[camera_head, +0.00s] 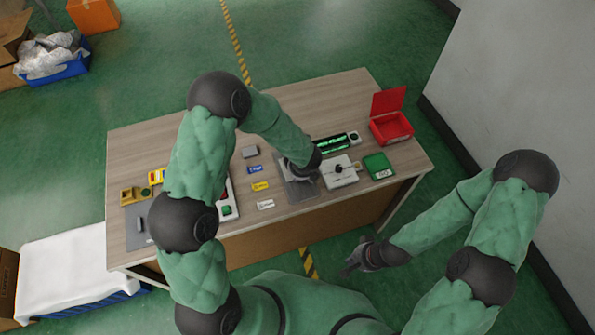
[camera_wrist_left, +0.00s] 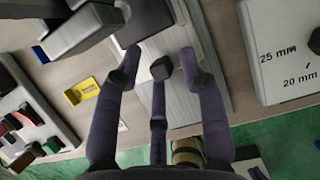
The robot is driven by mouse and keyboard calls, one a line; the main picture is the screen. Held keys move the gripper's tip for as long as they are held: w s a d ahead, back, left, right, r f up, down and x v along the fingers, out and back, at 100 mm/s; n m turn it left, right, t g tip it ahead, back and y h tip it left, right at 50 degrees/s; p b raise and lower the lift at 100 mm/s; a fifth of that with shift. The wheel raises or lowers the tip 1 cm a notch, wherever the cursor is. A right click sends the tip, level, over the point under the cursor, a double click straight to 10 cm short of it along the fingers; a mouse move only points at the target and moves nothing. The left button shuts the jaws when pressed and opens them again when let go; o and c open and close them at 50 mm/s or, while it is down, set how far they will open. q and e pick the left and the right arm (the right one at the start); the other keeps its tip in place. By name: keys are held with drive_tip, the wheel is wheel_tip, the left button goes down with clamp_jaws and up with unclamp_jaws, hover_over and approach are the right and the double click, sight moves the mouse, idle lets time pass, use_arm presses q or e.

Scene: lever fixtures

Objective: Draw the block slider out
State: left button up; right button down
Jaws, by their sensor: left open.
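The block slider is most likely the grey metal plate (camera_head: 302,190) near the front edge of the table. In the left wrist view its grey rails (camera_wrist_left: 222,85) run beneath my fingers. My left gripper (camera_head: 298,172) is over this plate, largely hidden by its own wrist in the head view. In the left wrist view its dark fingers (camera_wrist_left: 160,66) are spread apart, with nothing clearly held; contact with the slider cannot be told. My right gripper (camera_head: 357,260) is off the table's front edge, away from the fixtures; its jaws are too small to read.
A white box marked in mm (camera_head: 340,171) stands right of the plate, then a green box (camera_head: 379,166) and an open red box (camera_head: 391,127). Yellow (camera_head: 260,186) and blue (camera_head: 254,170) labels lie left. A grey block (camera_wrist_left: 82,32) shows upper left in the wrist view.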

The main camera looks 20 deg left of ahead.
use_arm(q)
drive_tip(key=shift+c, duration=0.3)
drive_tip(key=shift+r, duration=0.1)
clamp_jaws()
drive_tip(key=shift+s+d, duration=0.25)
drive_tip(key=s+d+b, duration=0.1)
drive_tip(key=s, duration=0.1)
drive_tip(key=s+d+b, duration=0.1)
drive_tip(key=s+d, duration=0.2)
drive_tip(key=s, duration=0.1)
drive_tip(key=shift+d+r+b, duration=0.1)
drive_tip(key=shift+d+b, duration=0.1)
drive_tip(key=shift+b, duration=0.2)
drive_tip(key=shift+w, duration=0.1)
drive_tip(key=shift+o, duration=0.3)
unclamp_jaws()
drive_tip(key=shift+d, duration=0.15)
